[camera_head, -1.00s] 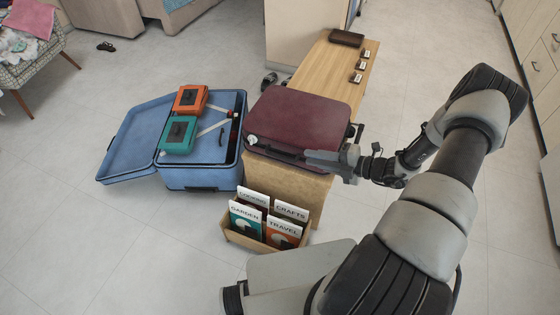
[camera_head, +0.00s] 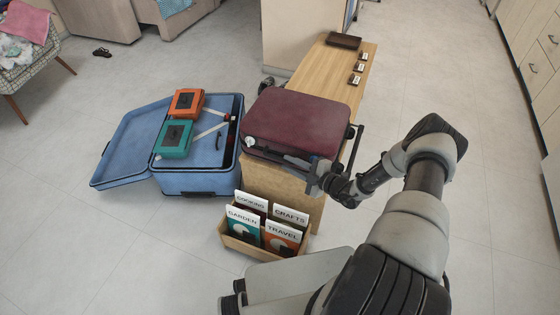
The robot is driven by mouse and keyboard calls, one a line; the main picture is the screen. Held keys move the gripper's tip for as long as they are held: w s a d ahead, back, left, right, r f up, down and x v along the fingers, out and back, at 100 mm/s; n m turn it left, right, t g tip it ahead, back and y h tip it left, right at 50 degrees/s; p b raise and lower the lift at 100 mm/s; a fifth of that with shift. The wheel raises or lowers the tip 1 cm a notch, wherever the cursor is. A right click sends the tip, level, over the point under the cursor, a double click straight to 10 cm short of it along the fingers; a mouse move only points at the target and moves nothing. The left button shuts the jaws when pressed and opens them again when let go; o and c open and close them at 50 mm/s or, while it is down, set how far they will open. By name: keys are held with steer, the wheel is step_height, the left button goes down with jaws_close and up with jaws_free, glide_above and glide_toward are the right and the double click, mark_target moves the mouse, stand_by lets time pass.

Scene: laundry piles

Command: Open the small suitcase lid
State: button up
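The small suitcase (camera_head: 300,122) is dark red and lies flat on the near end of the wooden bench. Its lid is shut. My gripper (camera_head: 300,164) is at the suitcase's near edge, low by the seam on the front side. The fingers are small and dark here, so I cannot tell whether they touch the suitcase or how far apart they are. My wrist hides the suitcase's near right corner.
A large blue suitcase (camera_head: 126,152) lies open on the floor to the left, with an orange case (camera_head: 186,102) and a teal case (camera_head: 173,139) on it. A wooden box (camera_head: 236,245) of labelled books stands in front. A dark tray (camera_head: 343,41) and small cards sit at the bench's far end.

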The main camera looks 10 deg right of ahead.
mark_target(285, 161)
steer(key=x, duration=0.5)
steer(key=shift+w+a+b, duration=0.1)
steer(key=shift+b, duration=0.3)
jaws_close()
